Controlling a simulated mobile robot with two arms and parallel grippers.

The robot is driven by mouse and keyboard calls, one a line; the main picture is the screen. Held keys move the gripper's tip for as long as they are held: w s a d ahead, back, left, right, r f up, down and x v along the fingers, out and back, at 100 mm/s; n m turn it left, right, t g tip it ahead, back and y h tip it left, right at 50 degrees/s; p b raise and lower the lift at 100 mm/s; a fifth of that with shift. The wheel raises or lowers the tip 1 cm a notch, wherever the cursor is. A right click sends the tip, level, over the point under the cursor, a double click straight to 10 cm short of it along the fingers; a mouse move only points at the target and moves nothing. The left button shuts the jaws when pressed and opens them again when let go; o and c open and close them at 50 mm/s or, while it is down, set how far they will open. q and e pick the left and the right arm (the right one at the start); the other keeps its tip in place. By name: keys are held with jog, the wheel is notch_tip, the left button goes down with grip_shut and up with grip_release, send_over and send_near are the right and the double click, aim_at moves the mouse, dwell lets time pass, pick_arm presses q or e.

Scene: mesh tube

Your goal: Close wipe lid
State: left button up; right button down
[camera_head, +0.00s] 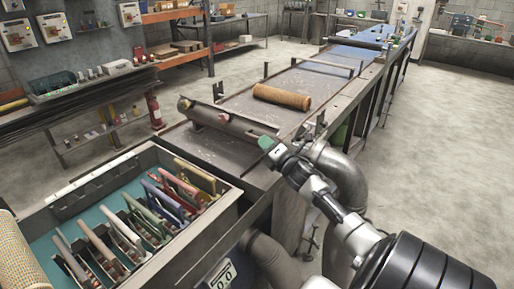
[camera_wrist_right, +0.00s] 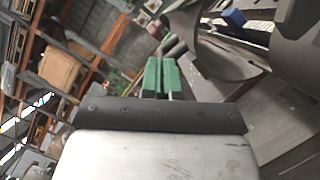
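I cannot make out a wipe container or its lid for certain in either view. My right gripper (camera_head: 266,143) reaches in from the lower right, near the right end of the metal trough on the bench. In the right wrist view its two green fingers (camera_wrist_right: 160,76) lie side by side with only a thin line between them, and nothing shows between them. My left gripper is not in view.
A tan mesh tube (camera_head: 282,97) lies on the long bench behind the metal trough (camera_head: 222,119). A teal-lined tool case (camera_head: 222,207) with several colored handles stands front left. A large pipe (camera_head: 346,172) bends down beside the bench. The floor at right is clear.

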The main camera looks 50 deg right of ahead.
aim_at(275, 127)
jog(key=d+r+m+p, duration=0.1)
jog(key=m, duration=0.1)
jog(key=d+r+m+g+p, duration=0.1)
jog(key=d+p, duration=0.1)
jog(key=shift+w+r+m+h, duration=0.1)
jog(key=shift+w+m+h, duration=0.1)
jog(key=shift+m+h, duration=0.2)
jog(key=shift+d+r+m+g+p, duration=0.1)
jog(key=shift+d+m+g+p, duration=0.25)
jog(key=shift+p, duration=0.2)
jog(key=shift+w+d+m+g+p, duration=0.15)
jog(key=shift+d+m+g+p, duration=0.1)
jog(key=shift+d+m+p, duration=0.55)
jog(key=shift+w+d+m, duration=0.2)
jog(key=shift+w+m, duration=0.1)
jog(key=shift+m, duration=0.35)
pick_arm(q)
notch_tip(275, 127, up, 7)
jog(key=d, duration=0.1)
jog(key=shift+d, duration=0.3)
pick_arm(e)
jog(key=shift+s, duration=0.15)
pick_arm(q)
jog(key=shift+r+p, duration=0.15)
jog(key=shift+p, duration=0.15)
